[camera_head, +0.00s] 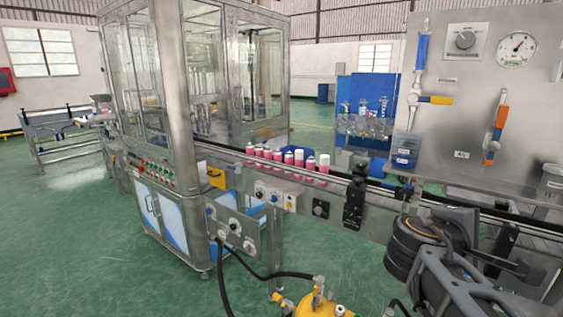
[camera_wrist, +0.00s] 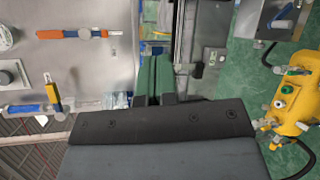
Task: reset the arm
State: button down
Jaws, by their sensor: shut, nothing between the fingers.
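My gripper (camera_wrist: 154,70) shows in the wrist view, above the wide dark gripper body. Its two narrow fingers lie side by side, shut, with nothing held between them. They point toward the conveyor area and appear clear of any object. In the head view, my dark arm fills the lower right, in front of the conveyor and the steel panel; I cannot make out the fingertips there.
A steel panel (camera_head: 463,105) carries a blue valve, an orange-handled valve (camera_head: 496,135) and a gauge (camera_head: 515,49). Several pink cans (camera_head: 299,160) stand on the conveyor (camera_head: 340,177). A glazed machine (camera_head: 173,85) stands left. A yellow tank (camera_head: 318,304) sits low in front.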

jog(key=s+a+f+m+g+y+p, duration=0.1)
jog(key=s+a+f+m+y+p, duration=0.1)
jog(key=a+f+m+y, duration=0.2)
jog(key=s+a+f+m+g+y+p, duration=0.2)
jog(key=a+f+m+y, duration=0.3)
jog(key=a+f+y, duration=0.5)
jog(key=a+f, duration=0.3)
jog(key=shift+s+a+f, duration=0.15)
jog(key=shift+s+f, duration=0.05)
jog(key=shift+s, duration=0.1)
